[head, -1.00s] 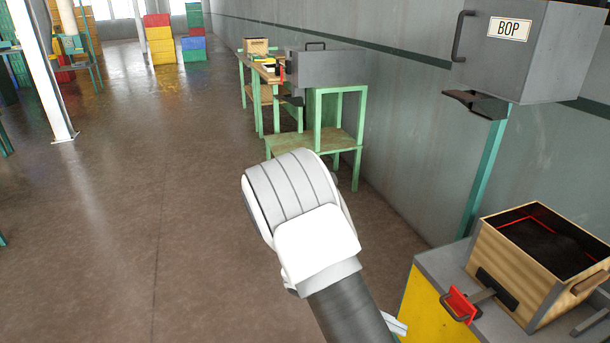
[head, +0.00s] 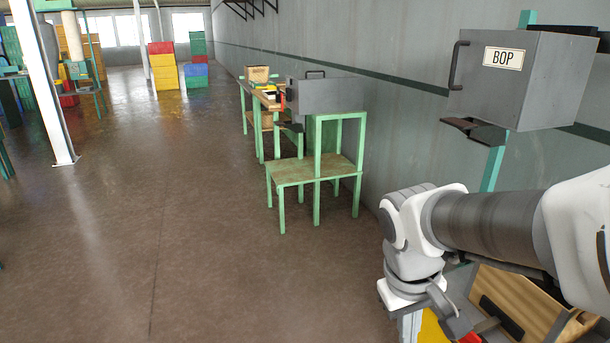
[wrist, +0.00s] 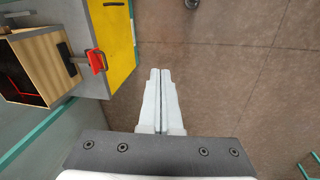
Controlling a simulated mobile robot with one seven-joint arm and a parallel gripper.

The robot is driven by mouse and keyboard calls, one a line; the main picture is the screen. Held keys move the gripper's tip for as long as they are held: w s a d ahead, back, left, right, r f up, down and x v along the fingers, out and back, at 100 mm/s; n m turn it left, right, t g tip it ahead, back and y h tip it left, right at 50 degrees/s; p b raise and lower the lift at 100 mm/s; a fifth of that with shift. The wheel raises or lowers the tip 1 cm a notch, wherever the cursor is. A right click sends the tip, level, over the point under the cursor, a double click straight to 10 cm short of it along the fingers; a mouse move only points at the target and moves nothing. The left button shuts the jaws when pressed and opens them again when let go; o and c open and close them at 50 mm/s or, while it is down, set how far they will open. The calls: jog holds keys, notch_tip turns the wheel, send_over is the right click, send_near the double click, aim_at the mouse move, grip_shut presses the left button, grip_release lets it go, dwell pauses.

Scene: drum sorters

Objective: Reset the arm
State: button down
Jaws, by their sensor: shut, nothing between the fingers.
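My arm reaches in from the right of the head view and bends downward at the wrist, in front of the wooden box. My gripper (wrist: 160,75) shows in the wrist view with its two pale fingers together and nothing between them. It points over bare brown floor, to the right of the yellow-sided cabinet. In the head view, the fingers are only partly visible at the lower edge.
A wooden box (head: 515,310) with a red-handled fitting (wrist: 97,61) stands on the yellow cabinet (wrist: 118,40). A grey BOP box (head: 545,80) is mounted above. Green tables (head: 316,170) stand along the wall. The floor (head: 190,230) left of centre is clear.

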jog(key=s+r+m+t+y+p, duration=0.1)
jog(key=s+r+t+p, duration=0.1)
jog(key=r+p, duration=0.7)
jog(key=s+a+r+m+t+p, duration=0.1)
jog(key=s+r+t+p, duration=0.1)
jog(key=r+p, duration=0.8)
notch_tip(320, 180, up, 7)
jog(key=shift+s+a+f+m+t+y, duration=0.1)
jog(key=shift+s+a+m+t+y, duration=0.25)
jog(key=shift+s, duration=0.35)
jog(key=shift+d, duration=0.25)
